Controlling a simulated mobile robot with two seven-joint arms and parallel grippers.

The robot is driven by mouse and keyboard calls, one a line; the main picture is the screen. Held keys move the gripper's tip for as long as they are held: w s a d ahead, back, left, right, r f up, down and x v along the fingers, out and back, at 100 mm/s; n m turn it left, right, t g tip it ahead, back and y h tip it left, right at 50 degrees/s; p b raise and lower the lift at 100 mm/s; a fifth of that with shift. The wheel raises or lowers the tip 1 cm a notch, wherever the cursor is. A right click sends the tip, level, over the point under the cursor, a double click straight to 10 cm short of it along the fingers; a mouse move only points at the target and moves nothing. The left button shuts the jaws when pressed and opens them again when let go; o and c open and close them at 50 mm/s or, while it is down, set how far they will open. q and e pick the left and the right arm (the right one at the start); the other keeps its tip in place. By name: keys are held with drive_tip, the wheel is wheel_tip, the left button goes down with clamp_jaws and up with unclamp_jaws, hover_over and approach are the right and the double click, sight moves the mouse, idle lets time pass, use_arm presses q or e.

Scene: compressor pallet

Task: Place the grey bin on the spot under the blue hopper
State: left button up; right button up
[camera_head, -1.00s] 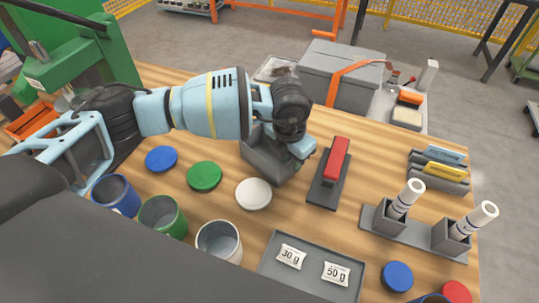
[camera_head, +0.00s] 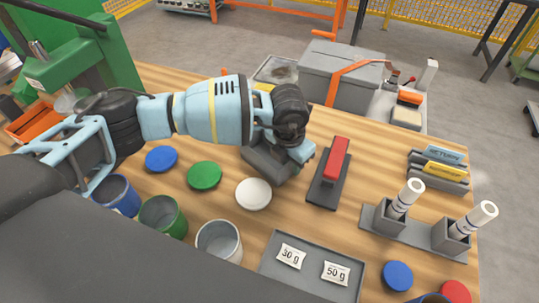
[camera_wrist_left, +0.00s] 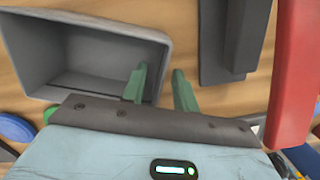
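The grey bin (camera_head: 262,162) stands on the wooden table in the head view, partly hidden by my left gripper (camera_head: 300,152). In the left wrist view the open-topped, empty bin (camera_wrist_left: 85,58) fills the upper left. My left gripper (camera_wrist_left: 159,76) has its two green fingers apart. One finger overlaps the bin's inside and the other is just outside its right wall, so the wall lies between them. I cannot tell whether either finger touches it. I cannot make out the blue hopper or the spot under it. My right gripper is not in view.
A red-handled block (camera_head: 335,165) stands close right of the bin. Blue (camera_head: 161,158), green (camera_head: 204,176) and white (camera_head: 253,193) discs lie in front-left. A grey tray (camera_head: 312,262) holds two packets. A strapped grey box (camera_head: 345,75) is behind. A green press (camera_head: 75,65) is at left.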

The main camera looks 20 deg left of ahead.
use_arm(q)
clamp_jaws()
drive_tip(key=shift+r, duration=0.1)
idle(0.4)
drive_tip(key=shift+r, duration=0.3)
wheel_tip(320, 180, up, 4)
drive_tip(key=shift+s+f, duration=0.15)
drive_tip(key=shift+f, duration=0.1)
drive_tip(key=s+d+r, duration=0.1)
drive_tip(key=s+d, duration=0.1)
drive_tip(key=s, duration=1.3)
drive_tip(key=shift+s, duration=0.3)
